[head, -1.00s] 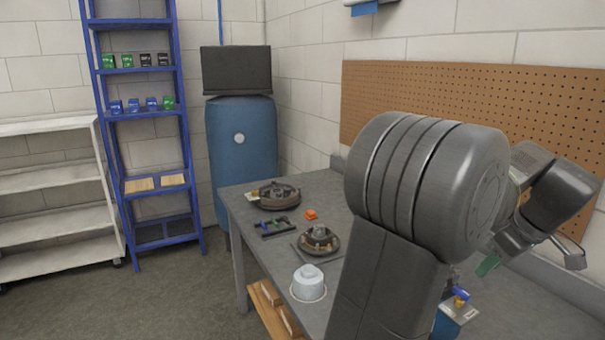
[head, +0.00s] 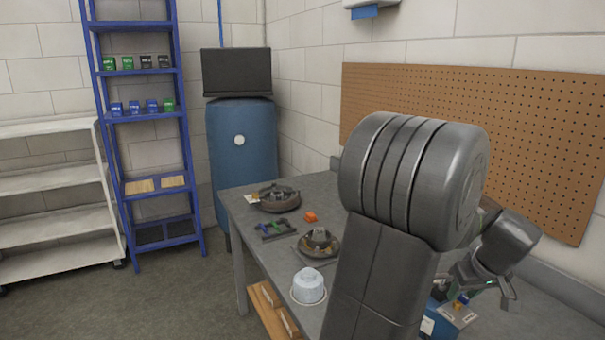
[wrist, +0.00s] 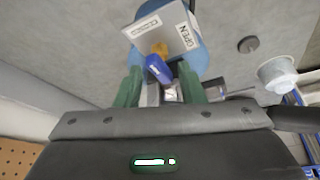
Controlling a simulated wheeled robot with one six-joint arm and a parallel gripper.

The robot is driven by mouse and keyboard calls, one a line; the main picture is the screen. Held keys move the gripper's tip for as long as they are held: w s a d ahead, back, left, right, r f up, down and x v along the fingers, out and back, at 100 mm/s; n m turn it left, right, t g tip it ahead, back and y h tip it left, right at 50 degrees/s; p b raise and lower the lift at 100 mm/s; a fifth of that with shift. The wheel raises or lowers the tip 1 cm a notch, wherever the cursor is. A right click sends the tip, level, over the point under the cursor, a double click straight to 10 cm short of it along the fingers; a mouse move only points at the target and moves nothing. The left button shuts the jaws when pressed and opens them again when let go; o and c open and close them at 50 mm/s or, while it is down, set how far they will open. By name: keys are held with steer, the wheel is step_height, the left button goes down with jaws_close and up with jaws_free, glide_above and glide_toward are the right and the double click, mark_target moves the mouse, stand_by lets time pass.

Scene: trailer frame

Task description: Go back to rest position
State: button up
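My gripper (wrist: 160,88) shows in the wrist view with two green fingers spread apart and an open gap between them. No object is clearly held. Beyond the fingertips is a blue container (wrist: 200,57) with a pale labelled plate (wrist: 168,28) reading "OPEN". A small blue and yellow piece (wrist: 158,66) appears in line with the gap, seemingly at the container. In the head view my arm rises over the workbench (head: 325,190), and its wrist end is at the right above the blue container (head: 427,327), which my arm partly hides.
On the bench are a white round canister (head: 308,287), two round dark assemblies (head: 318,243) (head: 278,197), an orange block (head: 310,216) and a small dark rack (head: 274,229). A pegboard (head: 480,130) lines the wall behind. Open floor lies at left before the blue shelf (head: 165,240).

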steer(key=m, duration=0.1)
steer(key=m+h+p, duration=0.1)
steer(key=m, duration=0.2)
steer(key=shift+a+h, duration=0.25)
steer(key=shift+h, duration=0.15)
steer(key=shift+w+a+m+g+h+p, duration=0.1)
steer(key=shift+m+g+h+p, duration=0.25)
steer(key=shift+m, duration=1.05)
steer(key=shift+w+a+f+m+g+h+b, duration=0.1)
steer(key=shift+m+g+h+b, duration=0.25)
steer(key=shift+m, duration=0.75)
steer(key=shift+a+m+g+h+b, duration=0.1)
steer(key=shift+m+g+h+b, duration=0.15)
steer(key=shift+m, duration=0.85)
steer(key=shift+w+m+g+h+b, duration=0.1)
steer(key=shift+m+g+h+b, duration=0.25)
steer(key=shift+m, duration=0.55)
